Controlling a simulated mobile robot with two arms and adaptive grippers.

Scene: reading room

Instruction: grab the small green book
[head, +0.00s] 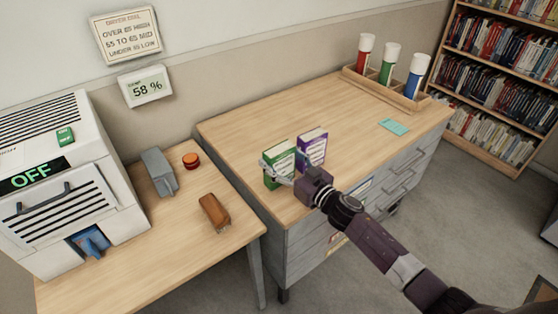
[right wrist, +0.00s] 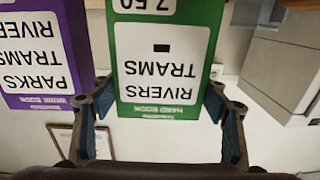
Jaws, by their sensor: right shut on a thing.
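The small green book (head: 279,157) stands upright on the wooden top of the grey cabinet, near its front left corner. The right wrist view shows its green cover (right wrist: 119,55) upside down, with a white label. My right gripper (head: 281,174) is shut on the green book, one finger at each side of it. In the right wrist view the right gripper (right wrist: 160,100) has its fingers at the book's left and right edges. A purple book (head: 312,146) stands upright just right of the green one; it also shows in the right wrist view (right wrist: 40,50). My left gripper is out of view.
A rack (head: 385,93) with red, green and blue capped tubes stands at the cabinet's back. A teal card (head: 393,127) lies near it. A lower table at left holds a white machine (head: 70,150), grey and brown items and an orange-red disc (head: 191,160).

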